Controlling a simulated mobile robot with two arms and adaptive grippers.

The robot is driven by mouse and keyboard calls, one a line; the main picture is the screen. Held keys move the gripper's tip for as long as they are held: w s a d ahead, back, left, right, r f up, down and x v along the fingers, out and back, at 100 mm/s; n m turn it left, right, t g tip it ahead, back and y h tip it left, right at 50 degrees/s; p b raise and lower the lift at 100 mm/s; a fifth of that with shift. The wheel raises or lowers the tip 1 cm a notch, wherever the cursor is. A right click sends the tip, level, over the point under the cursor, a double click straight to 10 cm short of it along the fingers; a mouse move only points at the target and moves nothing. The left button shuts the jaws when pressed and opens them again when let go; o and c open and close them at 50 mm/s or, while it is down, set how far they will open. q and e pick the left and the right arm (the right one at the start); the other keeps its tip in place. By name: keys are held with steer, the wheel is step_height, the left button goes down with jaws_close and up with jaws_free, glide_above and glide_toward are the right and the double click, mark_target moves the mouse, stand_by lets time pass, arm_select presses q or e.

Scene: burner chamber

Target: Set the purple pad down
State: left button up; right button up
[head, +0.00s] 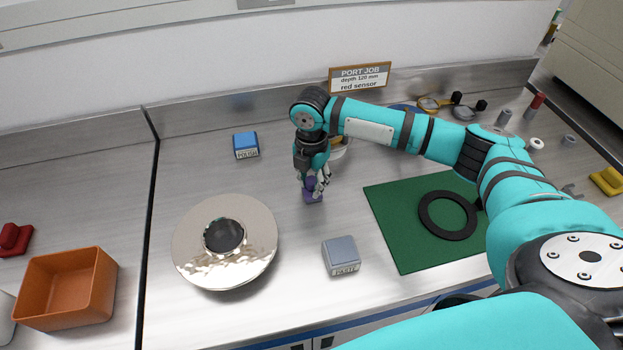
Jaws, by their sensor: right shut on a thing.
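The purple pad (313,196) is a small block in the middle of the steel worktop in the head view. My right gripper (314,187) points down and is shut on its upper part. The fingers hide much of the pad. Its lower part is at or just above the worktop; I cannot tell whether it touches. My left gripper is not in view.
A shiny round metal disc (187,245) with a dark centre lies to the left. A blue block (246,145) and a grey block (341,256) stand nearby. A green mat (398,236) with a black ring (427,222) lies right. An orange bin (66,288) stands far left.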

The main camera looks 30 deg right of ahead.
mark_target(311, 179)
steer(key=o, duration=1)
step_height(311, 179, up, 12)
steer(key=shift+r+b, duration=0.1)
steer(key=shift+b, duration=1.05)
